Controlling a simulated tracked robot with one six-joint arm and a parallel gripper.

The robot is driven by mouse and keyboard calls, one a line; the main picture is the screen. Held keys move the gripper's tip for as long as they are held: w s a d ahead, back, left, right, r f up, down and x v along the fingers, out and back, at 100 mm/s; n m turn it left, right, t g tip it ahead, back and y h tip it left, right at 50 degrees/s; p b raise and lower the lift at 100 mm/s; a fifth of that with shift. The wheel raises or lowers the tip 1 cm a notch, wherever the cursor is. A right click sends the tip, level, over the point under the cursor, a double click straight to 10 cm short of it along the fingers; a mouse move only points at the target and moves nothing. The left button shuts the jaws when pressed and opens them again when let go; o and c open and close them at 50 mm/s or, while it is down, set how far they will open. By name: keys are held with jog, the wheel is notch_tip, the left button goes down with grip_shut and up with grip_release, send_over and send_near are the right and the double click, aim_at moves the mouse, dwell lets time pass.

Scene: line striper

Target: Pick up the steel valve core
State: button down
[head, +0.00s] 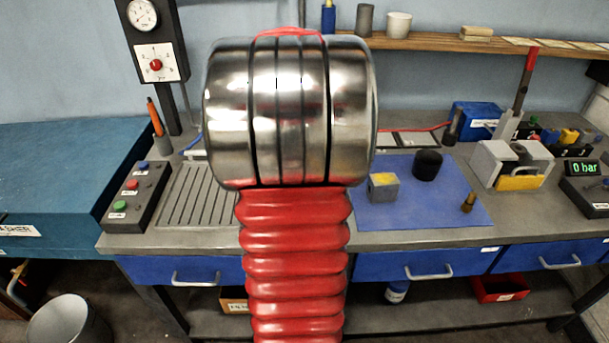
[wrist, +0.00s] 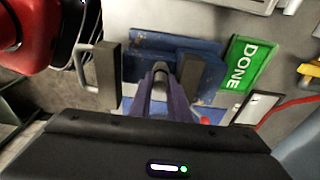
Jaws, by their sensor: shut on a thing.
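In the wrist view my gripper (wrist: 159,82) is shut, its two dark fingers close together. A small grey metallic piece with a rounded end, which looks like the steel valve core (wrist: 160,67), shows between the fingertips. Most of it is hidden by the fingers. Behind it is a worn blue fixture (wrist: 145,42) with upright dark grey blocks on either side. I cannot tell whether the piece touches the fixture. In the head view my own steel and red arm fills the middle and hides the gripper and that part of the bench.
A green DONE plate (wrist: 248,64) lies right of the fixture. A grey vise-like block (head: 492,165) stands right; a button box (head: 137,197) stands left.

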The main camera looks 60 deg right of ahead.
notch_tip(320, 180, up, 9)
jog(key=shift+r, duration=0.2)
jog(key=shift+w, duration=0.1)
dwell(0.6)
